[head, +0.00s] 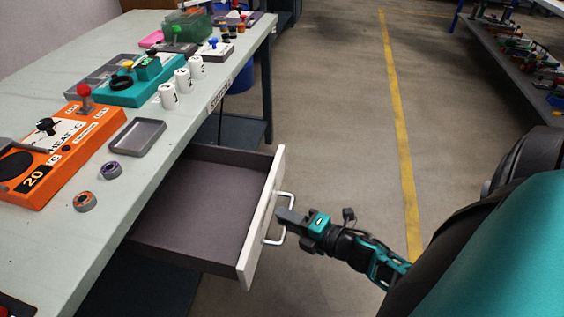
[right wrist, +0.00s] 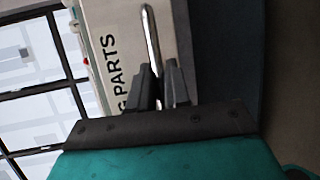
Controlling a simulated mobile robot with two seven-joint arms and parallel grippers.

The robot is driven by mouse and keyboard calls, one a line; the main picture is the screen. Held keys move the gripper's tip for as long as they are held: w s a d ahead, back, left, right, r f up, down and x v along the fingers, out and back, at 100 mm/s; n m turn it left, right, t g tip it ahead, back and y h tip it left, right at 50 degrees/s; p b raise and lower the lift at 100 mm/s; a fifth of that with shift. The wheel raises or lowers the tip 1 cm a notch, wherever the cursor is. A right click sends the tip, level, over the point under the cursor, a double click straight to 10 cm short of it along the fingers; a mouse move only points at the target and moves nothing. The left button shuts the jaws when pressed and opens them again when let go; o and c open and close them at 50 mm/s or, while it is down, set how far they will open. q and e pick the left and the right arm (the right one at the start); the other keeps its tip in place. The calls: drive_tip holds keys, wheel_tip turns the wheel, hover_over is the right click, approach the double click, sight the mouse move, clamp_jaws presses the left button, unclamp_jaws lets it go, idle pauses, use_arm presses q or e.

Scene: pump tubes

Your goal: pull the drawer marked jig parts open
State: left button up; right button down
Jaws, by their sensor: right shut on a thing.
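The drawer (head: 190,205) is pulled well out from under the workbench and its dark inside looks empty. Its pale front panel (head: 262,220) bears a metal bar handle (head: 284,200). My right gripper (head: 284,216) is at the handle, on the outer side of the panel. In the right wrist view my right gripper (right wrist: 162,85) has its fingers on either side of the handle bar (right wrist: 151,40), shut on it. The panel there shows black lettering (right wrist: 118,72) that reads "G PARTS", with the start hidden. My left gripper is not in view.
On the workbench (head: 120,225) stand an orange heater unit (head: 75,150), a grey tray (head: 137,136), two small rolls (head: 85,201), white numbered cups (head: 168,96) and a teal unit (head: 130,92). The floor right of the drawer is clear up to a yellow line (head: 398,130).

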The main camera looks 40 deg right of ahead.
drive_tip(key=c, duration=1.2)
unclamp_jaws()
drive_tip(key=shift+o, duration=0.2)
drive_tip(key=p+v, duration=0.2)
drive_tip(key=v, duration=1)
drive_tip(key=shift+s, duration=0.4)
drive_tip(key=shift+r, duration=0.1)
